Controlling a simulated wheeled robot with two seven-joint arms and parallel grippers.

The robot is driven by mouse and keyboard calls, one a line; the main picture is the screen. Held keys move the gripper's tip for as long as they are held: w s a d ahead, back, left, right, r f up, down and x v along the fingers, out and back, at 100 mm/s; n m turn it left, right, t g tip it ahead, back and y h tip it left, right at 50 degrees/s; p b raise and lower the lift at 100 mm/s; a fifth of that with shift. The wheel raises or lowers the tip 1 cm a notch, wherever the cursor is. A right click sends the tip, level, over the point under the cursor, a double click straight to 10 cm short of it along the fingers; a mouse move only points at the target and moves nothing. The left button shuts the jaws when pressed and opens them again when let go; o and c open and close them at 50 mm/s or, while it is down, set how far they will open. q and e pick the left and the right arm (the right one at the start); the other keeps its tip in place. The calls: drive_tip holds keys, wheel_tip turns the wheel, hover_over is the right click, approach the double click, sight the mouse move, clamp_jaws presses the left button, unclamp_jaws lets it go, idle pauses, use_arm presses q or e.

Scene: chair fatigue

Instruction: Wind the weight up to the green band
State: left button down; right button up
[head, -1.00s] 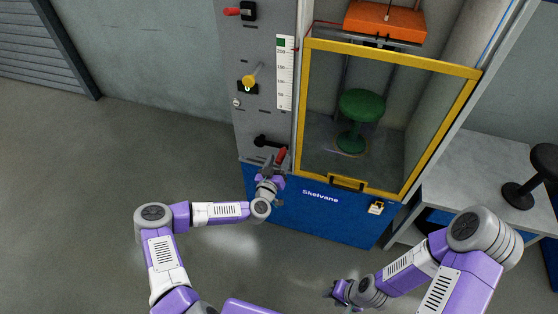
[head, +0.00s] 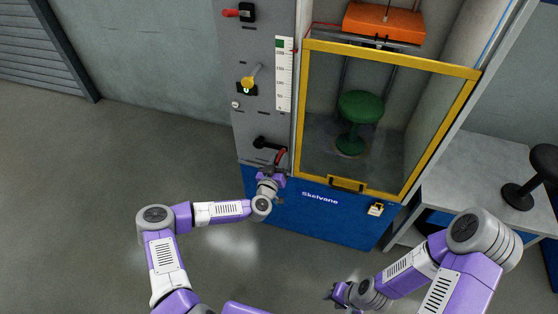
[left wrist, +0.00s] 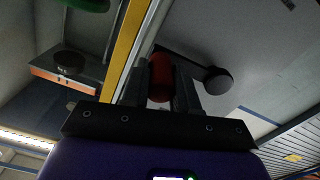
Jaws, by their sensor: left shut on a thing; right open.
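The orange weight (head: 383,20) hangs at the top of the test cabinet, above a green stool (head: 360,112). A white scale (head: 284,80) beside it has a green band (head: 281,43) near its top. A black crank (head: 266,143) with a red handle (head: 281,157) is low on the grey panel. My left gripper (head: 271,171) is shut on the red handle. In the left wrist view, the handle (left wrist: 160,80) sits between the fingers (left wrist: 160,88), with the crank's round black hub (left wrist: 217,80) to the right. My right gripper (head: 338,293) is open and empty, low and away from the cabinet.
A yellow-framed guard (head: 391,58) covers the stool. The panel also holds a yellow knob (head: 248,82) and a red-handled switch (head: 240,12). A grey table (head: 462,178) with a black stool (head: 519,193) stands at the right. The floor at left is clear.

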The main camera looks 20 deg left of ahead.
use_arm(q)
drive_tip(key=shift+d+f+m, duration=0.1)
drive_tip(key=shift+f+m, duration=0.45)
drive_tip(key=shift+m, duration=0.15)
drive_tip(key=shift+a+f+m+b, duration=0.2)
drive_tip(key=shift+f+m+b, duration=0.1)
drive_tip(key=shift+f+m, duration=0.7)
drive_tip(key=c, duration=0.9)
unclamp_jaws()
drive_tip(key=shift+o, duration=0.2)
drive_tip(key=shift+r, duration=0.1)
